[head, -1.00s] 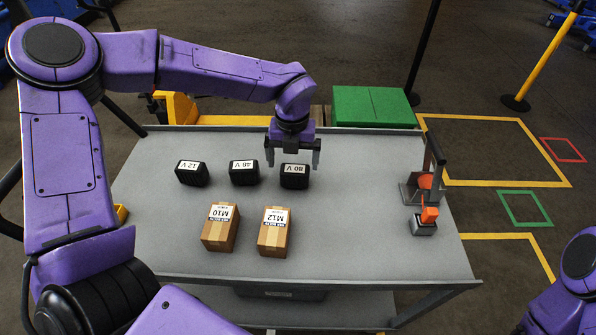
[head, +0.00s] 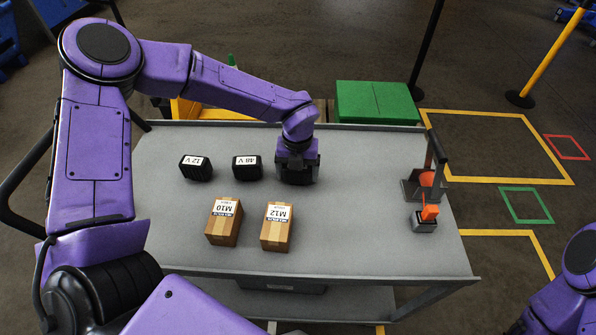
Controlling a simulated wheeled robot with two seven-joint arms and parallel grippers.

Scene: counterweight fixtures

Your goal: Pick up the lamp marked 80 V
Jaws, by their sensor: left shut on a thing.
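The 80 V item (head: 296,179) is a small black block, not visibly a lamp, at the right end of a row on the grey table. Its label showed a second ago; now my left gripper (head: 297,172) is over it from above and hides the label and most of its body. The left gripper is shut on this block, which looks to be still at table height; I cannot tell whether it touches the table. My right gripper is out of view; only a part of my right arm shows at the lower right.
Black blocks marked 12 V (head: 196,168) and 48 V (head: 247,168) stand left of the gripper. Cartons M10 (head: 223,222) and M12 (head: 276,228) stand nearer. A grey fixture with orange parts (head: 426,185) is at the table's right edge. The table's (head: 350,220) middle right is clear.

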